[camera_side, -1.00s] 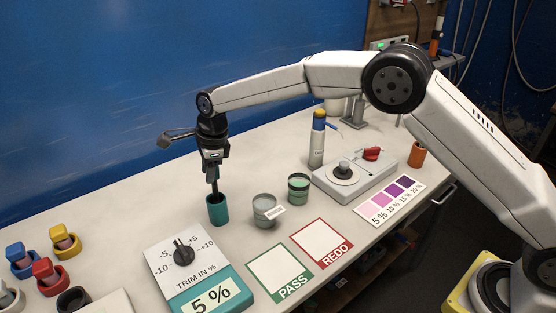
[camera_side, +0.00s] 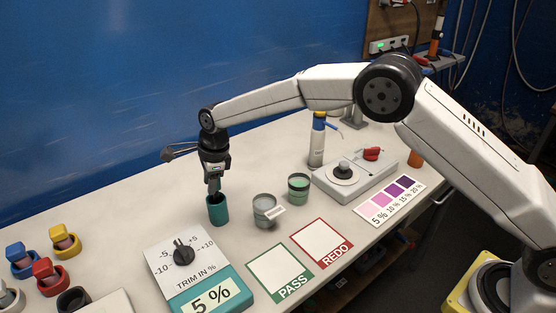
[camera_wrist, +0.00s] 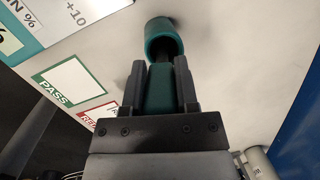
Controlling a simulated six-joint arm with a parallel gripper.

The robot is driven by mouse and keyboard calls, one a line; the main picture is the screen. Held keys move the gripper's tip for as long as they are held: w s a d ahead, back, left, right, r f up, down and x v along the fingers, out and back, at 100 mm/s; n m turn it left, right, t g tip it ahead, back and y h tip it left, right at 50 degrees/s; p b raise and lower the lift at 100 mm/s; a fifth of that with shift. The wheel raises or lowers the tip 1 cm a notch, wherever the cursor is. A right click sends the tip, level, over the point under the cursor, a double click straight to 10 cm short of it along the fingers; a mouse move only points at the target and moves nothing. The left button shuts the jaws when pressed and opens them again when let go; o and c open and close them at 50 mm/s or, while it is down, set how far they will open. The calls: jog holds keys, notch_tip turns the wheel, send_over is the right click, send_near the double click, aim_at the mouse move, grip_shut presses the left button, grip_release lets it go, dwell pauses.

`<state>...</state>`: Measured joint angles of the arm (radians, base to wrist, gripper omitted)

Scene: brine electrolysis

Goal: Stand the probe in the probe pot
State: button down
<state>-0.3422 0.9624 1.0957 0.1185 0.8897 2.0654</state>
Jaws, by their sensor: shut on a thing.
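The teal probe pot (camera_side: 218,211) stands upright on the bench, and its rim shows at the top of the wrist view (camera_wrist: 151,43). My gripper (camera_side: 214,190) is directly above the pot, with its fingertips close to the rim. In the wrist view my gripper (camera_wrist: 160,68) is shut on the probe (camera_wrist: 160,90), gripping its teal handle. The probe's dark lower part reaches into the pot's mouth. Its tip is hidden inside the pot, so I cannot tell whether it touches the bottom.
Two small jars, a grey one (camera_side: 264,211) and a green one (camera_side: 299,188), stand right of the pot. The trim dial panel (camera_side: 165,265) is in front. PASS (camera_side: 280,273) and REDO (camera_side: 321,243) cards lie to the front right. The bench behind the pot is clear.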

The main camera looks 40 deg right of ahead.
jog(key=shift+c, duration=1.4)
grip_release()
jog(key=shift+r, duration=0.1)
jog(key=shift+s+d+r, duration=0.2)
jog(key=shift+r, duration=1.05)
jog(key=shift+s+d+r, duration=0.2)
jog(key=shift+r, duration=1.05)
jog(key=shift+s+d+r, duration=0.2)
jog(key=shift+r, duration=1.05)
